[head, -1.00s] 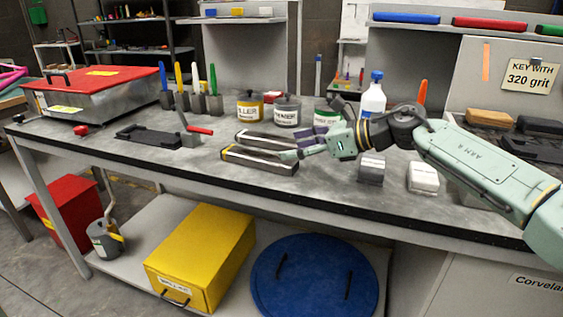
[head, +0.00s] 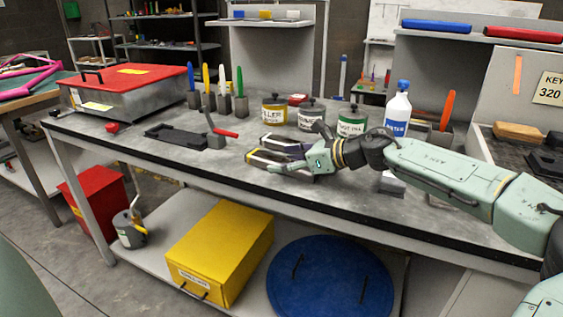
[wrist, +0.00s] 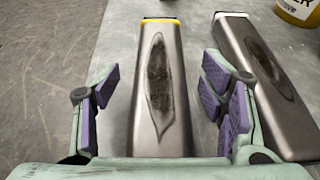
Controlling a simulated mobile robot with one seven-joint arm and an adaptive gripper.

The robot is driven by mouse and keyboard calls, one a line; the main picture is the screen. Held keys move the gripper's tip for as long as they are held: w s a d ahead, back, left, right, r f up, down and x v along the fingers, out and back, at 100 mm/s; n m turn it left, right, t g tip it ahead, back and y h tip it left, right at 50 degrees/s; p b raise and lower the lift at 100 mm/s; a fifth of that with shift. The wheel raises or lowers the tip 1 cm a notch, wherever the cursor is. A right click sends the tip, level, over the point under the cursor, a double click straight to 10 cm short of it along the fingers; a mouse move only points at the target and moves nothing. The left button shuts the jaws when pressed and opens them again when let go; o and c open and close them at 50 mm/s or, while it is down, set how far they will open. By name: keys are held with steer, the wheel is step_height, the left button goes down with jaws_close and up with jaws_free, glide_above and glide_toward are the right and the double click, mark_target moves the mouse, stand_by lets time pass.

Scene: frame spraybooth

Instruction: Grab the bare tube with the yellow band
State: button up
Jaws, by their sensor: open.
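The tube with the yellow band (wrist: 160,95) lies in the middle of the wrist view, grey metal with a dark oval patch on top and the yellow band at its far end. In the head view its banded end (head: 258,158) shows on the bench, the rest mostly hidden by my gripper (head: 290,160). My gripper (wrist: 160,88) is open, its purple-padded fingers on either side of this tube, with a visible gap on each side. A second tube (wrist: 262,75), with a pale band and a similar dark patch, lies close to the right, near my right finger.
A filler can (head: 274,112), a grey can (head: 311,114) and a green-labelled can (head: 351,121) stand behind the tubes. A white bottle (head: 397,112) stands right of them.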

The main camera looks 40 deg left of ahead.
steer(key=shift+c, duration=0.5)
steer(key=c, duration=1.3)
steer(key=shift+r, duration=0.1)
